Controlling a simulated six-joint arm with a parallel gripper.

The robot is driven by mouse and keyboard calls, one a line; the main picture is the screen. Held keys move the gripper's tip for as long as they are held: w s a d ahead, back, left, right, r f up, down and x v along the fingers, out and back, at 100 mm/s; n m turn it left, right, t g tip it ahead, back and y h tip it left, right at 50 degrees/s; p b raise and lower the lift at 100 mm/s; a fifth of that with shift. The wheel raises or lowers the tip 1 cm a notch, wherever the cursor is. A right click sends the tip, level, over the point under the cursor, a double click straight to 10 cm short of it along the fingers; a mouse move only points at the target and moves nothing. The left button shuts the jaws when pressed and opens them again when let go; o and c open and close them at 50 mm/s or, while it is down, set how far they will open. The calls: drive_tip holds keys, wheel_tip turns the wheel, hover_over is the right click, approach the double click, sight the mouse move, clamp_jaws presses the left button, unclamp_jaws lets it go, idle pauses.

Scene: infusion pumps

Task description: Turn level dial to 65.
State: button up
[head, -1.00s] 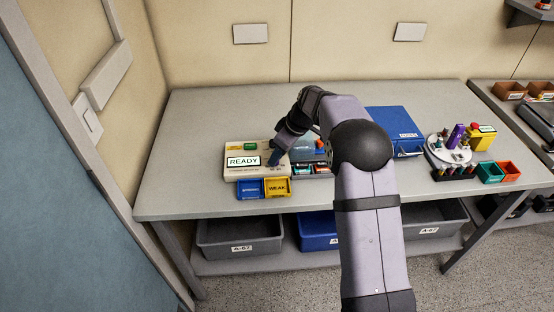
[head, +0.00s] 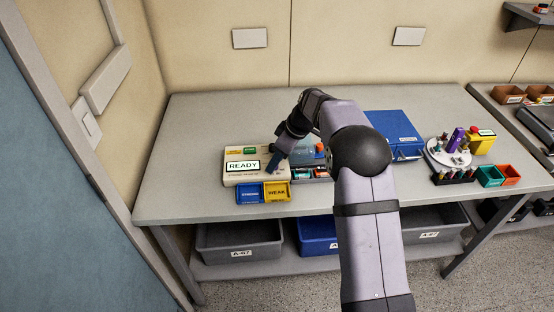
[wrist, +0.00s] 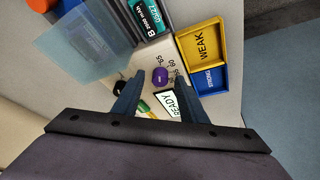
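The beige pump (head: 232,179) sits on the bench, and its screen (head: 243,166) reads READY. In the wrist view a purple dial (wrist: 160,76) with printed numbers such as 60 and 65 around it is on the pump face. My gripper (wrist: 160,73) is open, with one finger on each side of the purple dial and visible gaps between. The dial's pointer is too small to read. In the head view my gripper (head: 273,163) is over the pump's right end and hides the dial.
A yellow WEAK tray (head: 277,197) and a blue STRONG tray (head: 250,199) sit in front of the pump. A dark battery-like block (wrist: 148,16) and a clear bluish lid (wrist: 85,40) are close by. The bench left of the pump is clear.

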drive_tip(key=b+v, duration=0.1)
drive_tip(key=v, duration=0.6)
drive_tip(key=shift+b, duration=0.35)
drive_tip(key=shift+d+r, duration=0.1)
drive_tip(key=shift+r, duration=0.05)
drive_tip(key=s+d+f+m+h+p, duration=0.1)
drive_tip(key=s+d+f+m, duration=0.1)
drive_tip(key=s, duration=0.9)
drive_tip(key=s+d+f+m+g+h+p, duration=0.1)
drive_tip(key=s+m, duration=0.4)
drive_tip(key=s, duration=0.6)
drive_tip(key=s+d+f+m+g+h, duration=0.1)
drive_tip(key=s+d+f+m, duration=0.2)
drive_tip(key=s, duration=0.9)
drive_tip(key=shift+f+m+h+p, duration=0.3)
drive_tip(key=shift+f+m+p, duration=0.15)
drive_tip(key=shift+m, duration=0.25)
drive_tip(key=shift+s+d, duration=0.15)
drive_tip(key=shift+c, duration=0.4)
